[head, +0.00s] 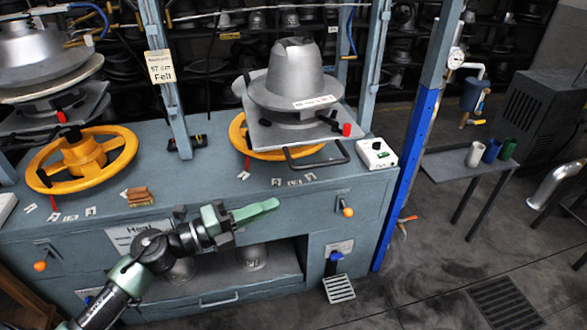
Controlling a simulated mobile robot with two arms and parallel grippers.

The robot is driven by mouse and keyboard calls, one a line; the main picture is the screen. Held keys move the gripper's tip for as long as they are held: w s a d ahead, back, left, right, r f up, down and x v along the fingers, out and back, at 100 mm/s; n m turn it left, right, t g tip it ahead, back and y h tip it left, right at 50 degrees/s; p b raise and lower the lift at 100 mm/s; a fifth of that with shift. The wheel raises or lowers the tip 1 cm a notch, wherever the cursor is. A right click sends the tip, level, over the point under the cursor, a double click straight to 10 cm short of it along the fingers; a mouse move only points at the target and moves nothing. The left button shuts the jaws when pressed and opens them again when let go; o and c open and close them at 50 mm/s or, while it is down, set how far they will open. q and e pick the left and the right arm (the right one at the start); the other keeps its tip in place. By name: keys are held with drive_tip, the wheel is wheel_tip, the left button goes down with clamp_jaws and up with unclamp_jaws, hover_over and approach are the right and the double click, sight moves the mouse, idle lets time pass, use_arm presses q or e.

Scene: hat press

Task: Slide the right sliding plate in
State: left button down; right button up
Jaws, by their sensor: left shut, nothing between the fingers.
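The right sliding plate (272,139) is a grey metal plate under the silver hat mould (297,75), above the right yellow handwheel (240,140). A dark loop handle (318,164) shows at its front edge. My left gripper (272,205) is shut and empty. In the picture it shows below and in front of the plate, before the bench front, apart from the handle. My right gripper is not in view.
The left press has its own yellow handwheel (82,160). A white control box (376,154) sits right of the plate. A blue post (408,175) stands at the bench's right end. A small side table (455,162) holds cups.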

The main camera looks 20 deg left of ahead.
use_arm(q)
drive_tip(key=w+d+r+p, duration=0.1)
drive_tip(key=w+d+p, duration=0.3)
drive_tip(key=w, duration=0.6)
drive_tip(key=shift+w+p, duration=0.2)
drive_tip(key=shift+p, duration=0.25)
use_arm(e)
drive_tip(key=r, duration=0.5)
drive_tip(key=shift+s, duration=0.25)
use_arm(q)
drive_tip(key=shift+w, duration=0.1)
